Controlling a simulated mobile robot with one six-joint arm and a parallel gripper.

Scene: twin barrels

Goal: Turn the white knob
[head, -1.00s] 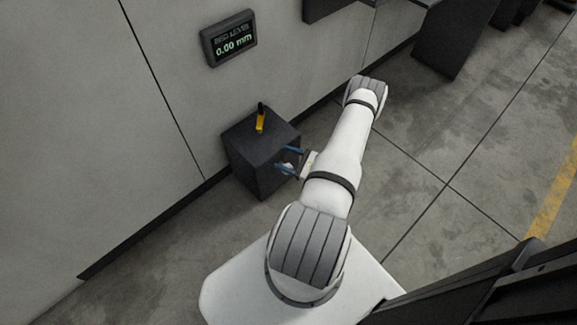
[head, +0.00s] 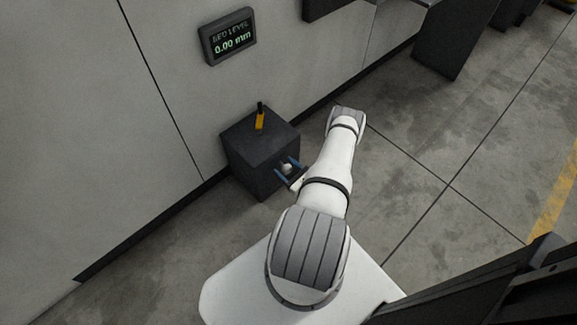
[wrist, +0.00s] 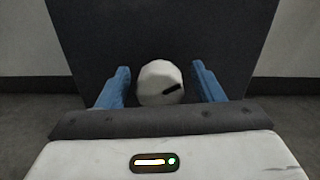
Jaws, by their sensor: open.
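The white knob (wrist: 158,84) is round with a black mark at its right side. It sits on the front face of a dark box (head: 252,160). In the wrist view my gripper (wrist: 160,75) is open, with one blue finger on each side of the knob and a gap showing on both sides. In the head view the knob (head: 287,168) shows small between the blue fingers of my gripper (head: 284,166). I cannot tell how deep the fingers reach along the knob.
A yellow lever with a black tip (head: 260,118) stands on top of the box. A display (head: 228,36) on the grey wall reads 0.00 mm. Open concrete floor (head: 430,170) lies to the right. A dark slanted structure (head: 480,290) fills the lower right.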

